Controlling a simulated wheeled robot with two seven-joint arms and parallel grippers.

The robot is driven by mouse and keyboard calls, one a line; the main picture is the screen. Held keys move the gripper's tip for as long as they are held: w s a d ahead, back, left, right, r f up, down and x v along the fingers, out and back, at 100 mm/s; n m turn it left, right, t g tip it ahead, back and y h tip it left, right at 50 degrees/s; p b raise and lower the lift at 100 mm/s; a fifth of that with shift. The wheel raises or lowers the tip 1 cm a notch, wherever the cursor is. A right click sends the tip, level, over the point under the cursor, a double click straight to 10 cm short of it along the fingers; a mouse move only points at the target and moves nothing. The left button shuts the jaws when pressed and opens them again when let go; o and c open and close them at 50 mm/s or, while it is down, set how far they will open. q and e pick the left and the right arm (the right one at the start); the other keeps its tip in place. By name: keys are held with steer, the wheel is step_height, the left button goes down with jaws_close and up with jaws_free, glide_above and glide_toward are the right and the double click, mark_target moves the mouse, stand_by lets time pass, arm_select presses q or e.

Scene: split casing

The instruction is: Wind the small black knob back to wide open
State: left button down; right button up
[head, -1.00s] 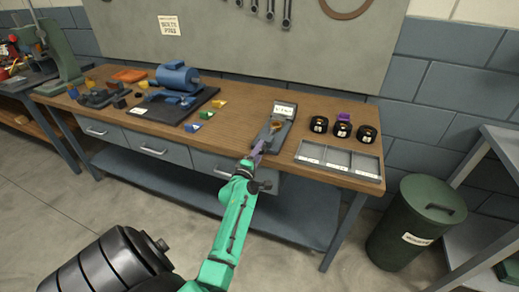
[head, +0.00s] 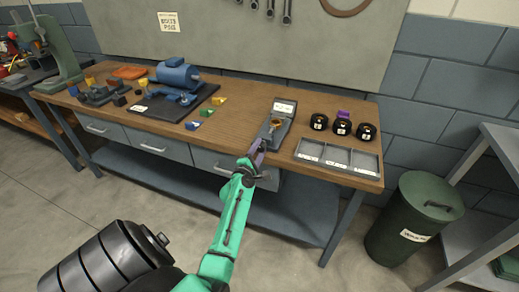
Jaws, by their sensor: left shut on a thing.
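A grey bench fixture (head: 283,131) with a white label plate at its back stands near the front edge of the wooden bench. A brass-coloured ring-shaped part (head: 276,121) sits in it. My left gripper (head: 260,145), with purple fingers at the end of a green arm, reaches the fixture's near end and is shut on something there. I take this to be the small black knob; the fingers hide it, so I cannot see how far it is wound. My right gripper is not in view.
To the right lie a grey compartment tray (head: 338,156) and three black round gauges (head: 342,127) with a purple piece behind. A blue motor (head: 177,76) on a dark board stands left. A green bin (head: 414,218) is on the floor.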

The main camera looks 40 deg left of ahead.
arm_select(q)
steer(key=shift+c, duration=2)
jaws_free()
